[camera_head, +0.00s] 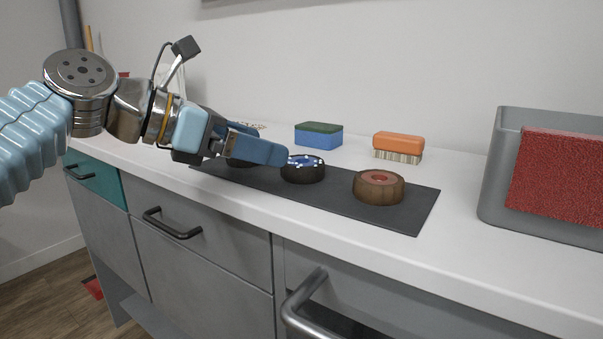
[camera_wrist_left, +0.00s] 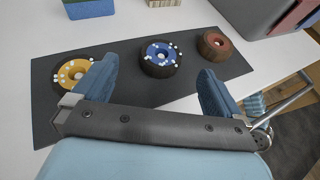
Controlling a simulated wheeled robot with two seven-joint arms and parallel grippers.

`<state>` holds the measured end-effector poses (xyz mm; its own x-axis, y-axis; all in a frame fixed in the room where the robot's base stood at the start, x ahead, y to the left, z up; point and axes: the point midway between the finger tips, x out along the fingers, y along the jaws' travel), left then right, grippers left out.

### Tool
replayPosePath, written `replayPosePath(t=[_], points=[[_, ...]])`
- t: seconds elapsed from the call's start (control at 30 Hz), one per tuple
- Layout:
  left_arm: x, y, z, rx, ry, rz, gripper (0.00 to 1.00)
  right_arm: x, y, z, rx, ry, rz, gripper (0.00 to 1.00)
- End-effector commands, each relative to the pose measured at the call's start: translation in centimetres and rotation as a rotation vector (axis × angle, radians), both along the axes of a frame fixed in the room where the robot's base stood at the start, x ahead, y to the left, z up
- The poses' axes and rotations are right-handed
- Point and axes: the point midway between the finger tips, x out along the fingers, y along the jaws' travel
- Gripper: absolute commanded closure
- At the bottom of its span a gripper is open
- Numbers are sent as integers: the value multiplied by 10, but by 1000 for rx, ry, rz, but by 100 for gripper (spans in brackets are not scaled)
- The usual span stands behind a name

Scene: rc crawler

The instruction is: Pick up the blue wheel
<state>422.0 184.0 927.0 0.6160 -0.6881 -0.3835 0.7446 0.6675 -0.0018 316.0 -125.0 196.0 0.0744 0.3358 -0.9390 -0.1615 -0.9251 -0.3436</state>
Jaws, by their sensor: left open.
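The blue wheel (camera_head: 303,168) is a black tyre with a blue, white-dotted hub. It lies flat on the dark mat (camera_head: 405,217), between two other wheels. It also shows in the left wrist view (camera_wrist_left: 160,58). My left gripper (camera_head: 284,155) reaches in from the left, its fingertips close to the blue wheel. In the left wrist view, my left gripper (camera_wrist_left: 158,80) is open and empty, its two blue fingers spread wide with the blue wheel ahead between them. My right gripper is not in view.
A brown wheel with a red hub (camera_head: 379,186) lies to the right. A yellow-hubbed wheel (camera_wrist_left: 73,73) lies left, mostly hidden in the head view. A green-blue sponge (camera_head: 318,135), an orange brush (camera_head: 398,147) and a grey bin (camera_head: 497,165) stand on the white counter.

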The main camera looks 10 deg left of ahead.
Motion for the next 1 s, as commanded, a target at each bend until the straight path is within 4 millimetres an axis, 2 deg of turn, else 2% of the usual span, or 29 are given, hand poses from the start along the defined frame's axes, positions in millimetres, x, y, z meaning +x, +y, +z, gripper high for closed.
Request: replayPosePath(t=[0.23,0.4,0.57,0.8,1.0], points=[[13,-16,-13,1,0,1,0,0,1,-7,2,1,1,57],[24,-35,-34,2,1,-1,0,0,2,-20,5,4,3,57],[36,-46,-36,1,-1,2,0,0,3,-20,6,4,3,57],[37,-47,-35,1,-2,3,0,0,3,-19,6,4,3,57],[37,-47,-35,1,-2,3,31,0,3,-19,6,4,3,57]])
